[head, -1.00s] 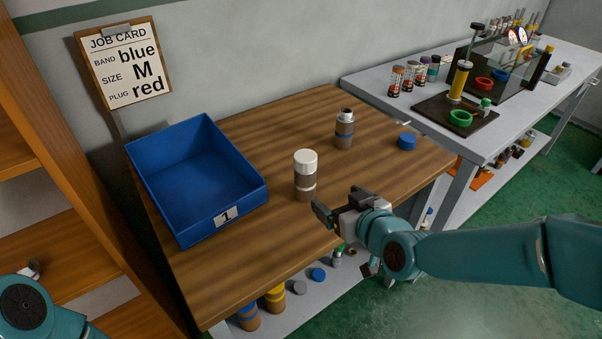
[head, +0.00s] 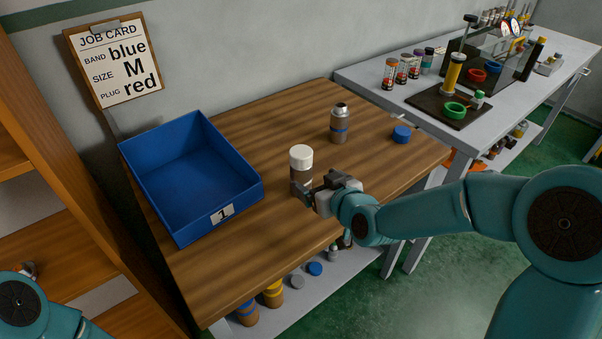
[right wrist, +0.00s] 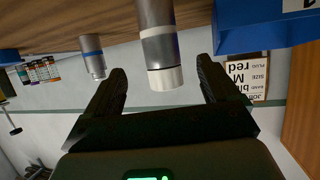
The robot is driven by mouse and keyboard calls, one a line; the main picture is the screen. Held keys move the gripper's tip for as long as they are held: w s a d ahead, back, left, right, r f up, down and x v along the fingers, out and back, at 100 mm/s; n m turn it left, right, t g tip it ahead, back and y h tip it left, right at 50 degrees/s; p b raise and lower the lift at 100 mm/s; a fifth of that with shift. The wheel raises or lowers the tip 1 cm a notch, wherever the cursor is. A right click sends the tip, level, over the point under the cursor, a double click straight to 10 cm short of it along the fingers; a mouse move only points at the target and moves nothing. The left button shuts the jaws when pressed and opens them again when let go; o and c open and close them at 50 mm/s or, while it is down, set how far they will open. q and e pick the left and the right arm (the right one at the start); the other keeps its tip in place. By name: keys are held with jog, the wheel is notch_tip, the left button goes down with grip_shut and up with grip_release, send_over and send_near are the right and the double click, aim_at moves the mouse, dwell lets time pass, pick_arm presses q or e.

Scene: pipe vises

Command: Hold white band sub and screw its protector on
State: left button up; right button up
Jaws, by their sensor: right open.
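The white band sub (head: 302,175) stands upright on the wooden bench with a white protector (head: 301,154) on its top. I cannot tell how tightly the protector sits. My right gripper (head: 309,190) is open at the sub's near side, and its fingers partly hide the sub's lower body. In the right wrist view the sub (right wrist: 158,45) hangs upside down in the picture, its white protector (right wrist: 165,79) between the open fingers, with gaps on both sides. My left gripper is out of view; only part of my left arm shows at the lower left.
A blue band sub (head: 339,126) stands uncapped behind, to the right. A blue protector (head: 402,134) lies at the bench's right. A blue bin (head: 245,203) marked 1 stands left. The job card (head: 115,62) hangs on the wall. Bench middle front is clear.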

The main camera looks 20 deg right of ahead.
aim_at(306, 174)
jog(key=x, duration=0.4)
jog(key=shift+w+a+p, duration=0.1)
jog(key=shift+w+p, duration=0.1)
jog(key=shift+p, duration=0.1)
jog(key=p+x, duration=0.1)
jog(key=x, duration=0.3)
jog(key=shift+w+f, duration=0.15)
jog(key=shift+w, duration=0.25)
jog(key=c, duration=1.5)
jog(key=shift+r, duration=0.2)
